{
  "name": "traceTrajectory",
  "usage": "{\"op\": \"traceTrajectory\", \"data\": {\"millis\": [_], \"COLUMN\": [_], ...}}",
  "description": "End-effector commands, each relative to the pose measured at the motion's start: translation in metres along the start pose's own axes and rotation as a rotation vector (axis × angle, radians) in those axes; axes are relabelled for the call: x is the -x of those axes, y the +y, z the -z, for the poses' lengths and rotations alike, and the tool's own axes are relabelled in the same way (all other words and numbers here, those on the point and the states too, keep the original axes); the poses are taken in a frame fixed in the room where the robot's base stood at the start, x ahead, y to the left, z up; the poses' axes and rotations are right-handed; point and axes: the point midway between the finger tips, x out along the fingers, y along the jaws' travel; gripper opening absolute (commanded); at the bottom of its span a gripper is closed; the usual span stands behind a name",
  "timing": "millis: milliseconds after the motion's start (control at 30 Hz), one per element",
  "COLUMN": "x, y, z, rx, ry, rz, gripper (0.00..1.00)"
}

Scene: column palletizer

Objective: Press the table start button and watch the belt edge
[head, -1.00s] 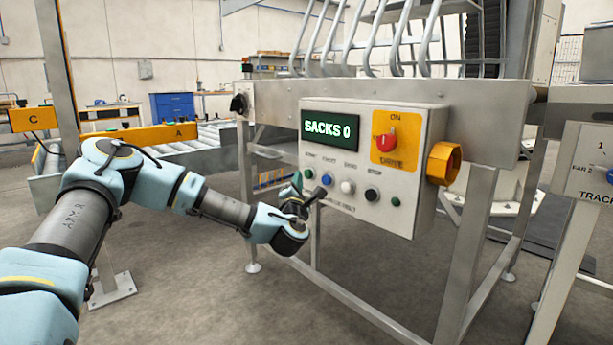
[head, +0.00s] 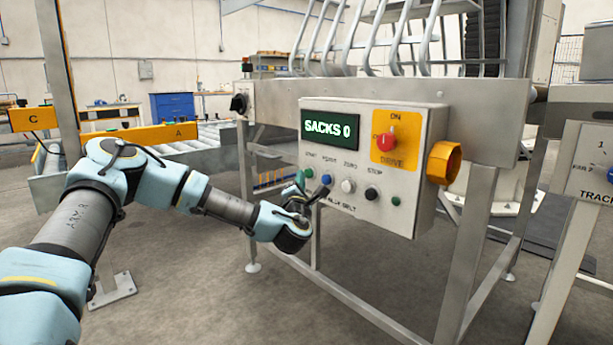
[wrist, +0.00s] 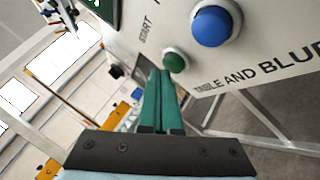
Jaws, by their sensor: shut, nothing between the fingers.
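The green start button (head: 308,173) sits at the left end of the button row on the pale control panel (head: 420,160). In the wrist view the start button (wrist: 174,62) shows below the word START. My gripper (head: 299,180) is shut and empty, its fingers pointing at the panel by this button. In the wrist view the green fingertips of my gripper (wrist: 160,73) lie just left of and below the button. I cannot tell whether they touch it. The belt edge is not clearly identifiable.
A blue button (head: 326,180) is close to the right of the start button. A white button (head: 348,186) and black stop button (head: 371,194) follow. The display (head: 331,128) reads SACKS 0. The red drive switch (head: 385,142) and yellow knob (head: 444,163) are farther right.

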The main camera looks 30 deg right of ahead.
Motion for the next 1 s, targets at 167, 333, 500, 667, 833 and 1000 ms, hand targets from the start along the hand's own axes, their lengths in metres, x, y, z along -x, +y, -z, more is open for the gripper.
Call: {"op": "traceTrajectory", "data": {"millis": [167,333,500,667,833,1000], "x": [0.0,-0.0006,-0.0019,-0.0031,-0.0045,-0.0059], "y": [0.0003,-0.0003,-0.0013,-0.0023,-0.0032,-0.0042], "z": [0.0001,-0.0003,-0.0012,-0.0021,-0.0031,-0.0041], "rx": [0.0,0.0,0.0,0.0,0.0,0.0], "ry": [0.0,0.0,0.0,0.0,0.0,0.0], "rz": [0.0,0.0,0.0,0.0,0.0,-0.001], "gripper": [0.0,0.0,0.0,0.0,0.0,0.0]}}
